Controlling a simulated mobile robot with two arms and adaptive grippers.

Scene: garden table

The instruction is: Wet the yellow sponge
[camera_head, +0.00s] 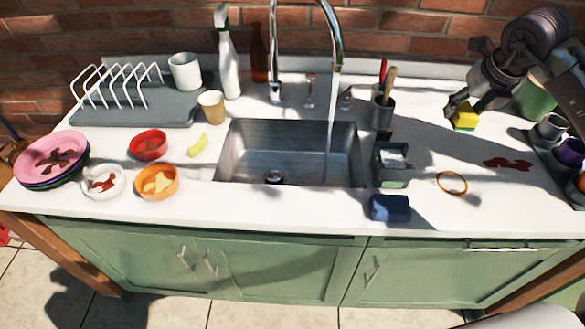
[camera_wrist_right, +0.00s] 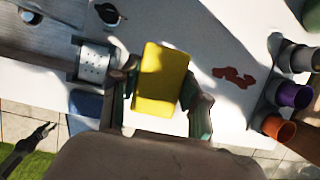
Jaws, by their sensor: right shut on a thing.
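The yellow sponge (camera_head: 465,117) is in my right gripper (camera_head: 462,104), above the white counter to the right of the sink. In the right wrist view the sponge (camera_wrist_right: 161,80) sits between the two fingers of the right gripper (camera_wrist_right: 160,100), which are shut on it. The steel sink (camera_head: 225,165) is in the middle of the counter. The faucet (camera_head: 337,45) runs a stream of water (camera_head: 330,120) down into the basin. The sponge is well to the right of the stream.
A utensil cup (camera_head: 383,112), a grey-green holder (camera_head: 391,165) and a blue block (camera_head: 390,208) stand between sponge and sink. An orange ring (camera_head: 452,183) and a red-brown stain (camera_head: 508,164) lie on the counter. Cups (camera_head: 552,126) stand at far right. Bowls (camera_head: 157,181) and plates (camera_head: 50,160) stand left.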

